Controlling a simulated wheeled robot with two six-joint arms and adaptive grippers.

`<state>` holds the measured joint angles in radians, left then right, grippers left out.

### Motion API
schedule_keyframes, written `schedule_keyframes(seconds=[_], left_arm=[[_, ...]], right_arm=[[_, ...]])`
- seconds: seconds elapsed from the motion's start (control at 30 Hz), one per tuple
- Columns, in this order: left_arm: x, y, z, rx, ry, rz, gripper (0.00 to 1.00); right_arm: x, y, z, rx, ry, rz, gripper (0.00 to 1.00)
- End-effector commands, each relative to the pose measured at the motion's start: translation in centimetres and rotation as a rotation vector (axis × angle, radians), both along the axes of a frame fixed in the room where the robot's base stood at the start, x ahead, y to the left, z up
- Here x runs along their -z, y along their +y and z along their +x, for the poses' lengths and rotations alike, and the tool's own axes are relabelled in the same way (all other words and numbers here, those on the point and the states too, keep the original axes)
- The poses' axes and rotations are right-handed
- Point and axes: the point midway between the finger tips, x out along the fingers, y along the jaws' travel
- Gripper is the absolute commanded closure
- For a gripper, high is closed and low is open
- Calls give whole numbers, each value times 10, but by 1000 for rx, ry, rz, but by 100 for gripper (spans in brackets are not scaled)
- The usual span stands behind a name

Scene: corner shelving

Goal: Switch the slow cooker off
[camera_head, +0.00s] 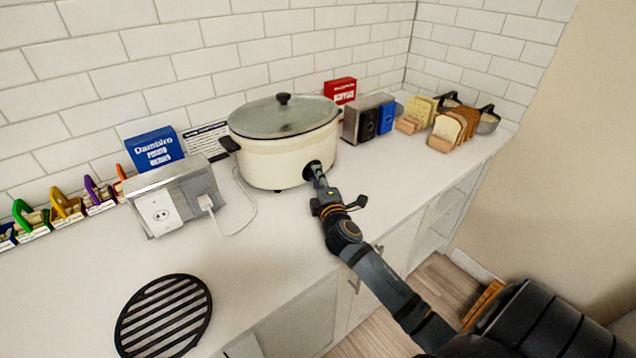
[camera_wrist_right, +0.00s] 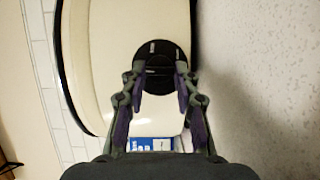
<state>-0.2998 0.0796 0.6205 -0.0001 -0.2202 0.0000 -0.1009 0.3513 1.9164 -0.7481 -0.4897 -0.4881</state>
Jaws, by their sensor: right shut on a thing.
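The slow cooker (camera_head: 270,160) is a cream oval pot with a glass lid and black knob, standing on the white counter. Its black control dial (camera_head: 312,168) is on the front right of the body. The dial (camera_wrist_right: 158,55) shows clearly in the right wrist view, with light marks on its face. My right gripper (camera_head: 319,178) reaches the dial from the front. In the wrist view my right gripper (camera_wrist_right: 160,84) has its two fingers at the dial's raised grip, shut on it. Part of the grip is hidden by the fingertips. My left gripper is in neither view.
A socket box (camera_head: 172,195) with a plugged-in white cord stands left of the cooker. A round black trivet (camera_head: 163,317) lies at the front left. The counter in front of the cooker is clear.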

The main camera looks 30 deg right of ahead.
Motion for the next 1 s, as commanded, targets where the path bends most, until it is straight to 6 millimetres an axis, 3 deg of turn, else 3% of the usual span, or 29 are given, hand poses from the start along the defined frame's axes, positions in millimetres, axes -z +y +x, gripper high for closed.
schedule_keyframes(seconds=[0.6, 0.63, 0.7, 0.8, 1.0], left_arm=[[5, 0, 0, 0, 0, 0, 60], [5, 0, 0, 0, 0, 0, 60], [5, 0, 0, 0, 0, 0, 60], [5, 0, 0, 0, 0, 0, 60], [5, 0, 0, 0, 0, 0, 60]], right_arm=[[1, 0, 0, -1, -2, -42, 100], [1, 0, 0, -1, -2, -42, 69], [1, 0, 0, 0, -3, -41, 59], [1, 0, 0, 0, -3, -41, 47], [1, 0, 0, 0, -3, -41, 47]])
